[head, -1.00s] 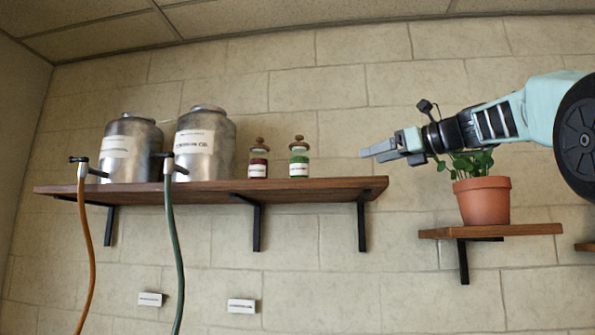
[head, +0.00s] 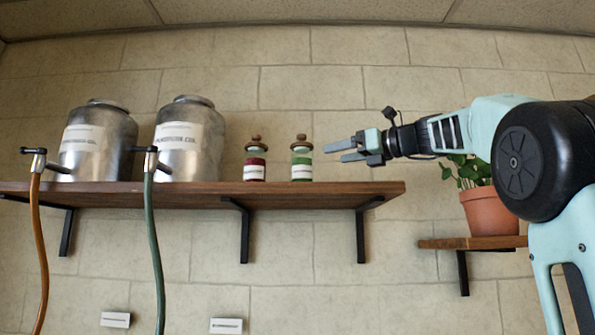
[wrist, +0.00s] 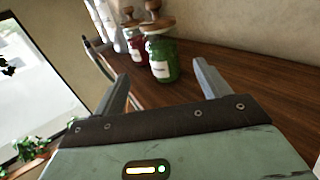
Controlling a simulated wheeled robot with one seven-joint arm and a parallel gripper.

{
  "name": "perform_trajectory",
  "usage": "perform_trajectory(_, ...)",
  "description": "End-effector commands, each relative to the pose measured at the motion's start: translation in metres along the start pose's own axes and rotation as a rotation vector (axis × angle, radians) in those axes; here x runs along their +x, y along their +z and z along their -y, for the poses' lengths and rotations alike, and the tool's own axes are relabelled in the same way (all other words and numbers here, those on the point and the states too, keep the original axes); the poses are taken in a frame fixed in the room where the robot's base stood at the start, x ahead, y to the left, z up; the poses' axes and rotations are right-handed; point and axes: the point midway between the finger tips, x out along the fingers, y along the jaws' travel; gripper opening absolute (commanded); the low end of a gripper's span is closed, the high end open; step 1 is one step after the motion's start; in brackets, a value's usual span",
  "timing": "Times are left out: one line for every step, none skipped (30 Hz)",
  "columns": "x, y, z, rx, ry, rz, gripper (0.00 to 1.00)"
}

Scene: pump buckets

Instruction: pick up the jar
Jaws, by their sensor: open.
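Two small corked glass jars stand upright on the long wooden shelf (head: 330,190). The green jar (head: 301,160) is on the right and the red jar (head: 255,160) is on its left. Each has a white label. My gripper (head: 334,153) is open and empty, to the right of the green jar and above the shelf's right part. In the wrist view the green jar (wrist: 161,57) shows ahead between the open fingers of my gripper (wrist: 163,82), apart from them. The red jar (wrist: 135,42) is just behind it to the left.
Two large metal canisters (head: 187,140) (head: 97,142) with taps stand left of the jars, with a green hose (head: 155,240) and an orange hose (head: 38,240) hanging down. A potted plant (head: 489,212) sits on a small shelf (head: 470,243) at right. The long shelf's right end is bare.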

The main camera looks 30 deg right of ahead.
Motion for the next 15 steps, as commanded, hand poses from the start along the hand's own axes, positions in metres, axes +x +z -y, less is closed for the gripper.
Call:
perform_trajectory(0.013,0.004,0.0,0.004,0.005,-0.001,0.75)
perform_trajectory(0.019,0.004,-0.001,0.004,0.006,-0.001,0.75)
perform_trajectory(0.027,0.004,-0.001,0.003,0.005,-0.001,0.75)
perform_trajectory(0.034,0.004,0.0,0.003,0.006,-0.001,0.75)
perform_trajectory(0.04,0.004,0.0,0.004,0.005,-0.001,0.75)
perform_trajectory(0.048,0.004,0.0,0.004,0.005,-0.002,0.75)
perform_trajectory(0.055,0.004,-0.001,0.004,0.005,-0.002,0.75)
perform_trajectory(0.06,0.004,-0.001,0.003,0.005,-0.001,0.75)
perform_trajectory(0.068,0.004,0.0,0.003,0.005,-0.001,0.75)
perform_trajectory(0.073,0.004,0.0,0.003,0.005,-0.001,0.75)
perform_trajectory(0.077,0.003,0.0,0.003,0.004,-0.001,0.75)
perform_trajectory(0.082,0.003,0.0,0.003,0.004,-0.001,0.75)
perform_trajectory(0.085,0.003,0.0,0.003,0.003,0.0,0.75)
perform_trajectory(0.088,0.003,0.0,0.002,0.003,0.0,0.75)
perform_trajectory(0.091,0.002,-0.001,0.002,0.004,0.0,0.75)
